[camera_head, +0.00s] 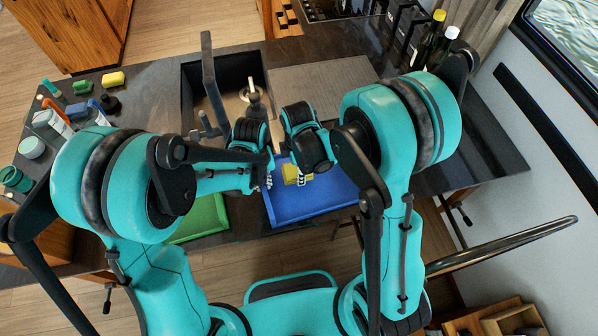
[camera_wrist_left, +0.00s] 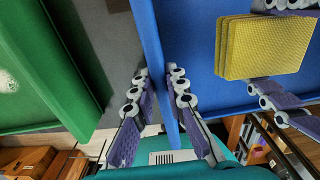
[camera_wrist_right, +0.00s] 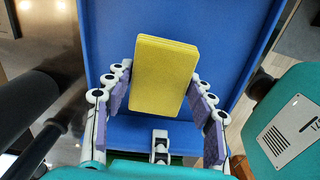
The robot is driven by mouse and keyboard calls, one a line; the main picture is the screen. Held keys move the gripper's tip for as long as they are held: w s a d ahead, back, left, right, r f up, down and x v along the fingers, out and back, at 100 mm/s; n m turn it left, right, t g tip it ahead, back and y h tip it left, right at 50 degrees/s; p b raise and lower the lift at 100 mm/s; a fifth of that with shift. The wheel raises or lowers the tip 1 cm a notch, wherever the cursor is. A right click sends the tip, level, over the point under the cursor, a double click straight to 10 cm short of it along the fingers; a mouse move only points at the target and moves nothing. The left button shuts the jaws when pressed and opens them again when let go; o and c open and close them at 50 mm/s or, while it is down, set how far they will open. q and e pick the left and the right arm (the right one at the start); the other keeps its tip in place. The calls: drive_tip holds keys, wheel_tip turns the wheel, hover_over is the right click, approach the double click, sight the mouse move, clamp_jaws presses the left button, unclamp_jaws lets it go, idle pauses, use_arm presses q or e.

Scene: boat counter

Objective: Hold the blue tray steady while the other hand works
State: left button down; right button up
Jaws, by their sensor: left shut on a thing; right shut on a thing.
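The blue tray (camera_head: 335,195) sits at the counter's front edge. My left gripper (camera_head: 267,180) is shut on the tray's left wall, with one finger on each side of it, as the left wrist view (camera_wrist_left: 161,78) shows. A yellow sponge-like block (camera_wrist_right: 165,75) is between the fingers of my right gripper (camera_wrist_right: 160,72), over the tray's inside. The right gripper is shut on it. The block also shows in the left wrist view (camera_wrist_left: 262,48). I cannot tell whether it touches the tray floor.
A green tray (camera_head: 205,218) lies left of the blue one with a narrow gap. Behind is a sink (camera_head: 222,88) with a faucet. Brushes, sponges (camera_head: 113,80) and containers crowd the counter's left end. Bottles (camera_head: 440,45) stand at the back right. The counter right of the blue tray is clear.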

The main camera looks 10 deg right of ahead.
drive_tip(key=shift+r, duration=2.2)
use_arm(q)
drive_tip(key=c, duration=1.5)
unclamp_jaws()
drive_tip(key=shift+w, duration=0.1)
drive_tip(key=shift+o, duration=0.2)
wheel_tip(320, 180, up, 12)
drive_tip(key=shift+f, duration=0.1)
use_arm(e)
drive_tip(key=shift+s+f, duration=0.1)
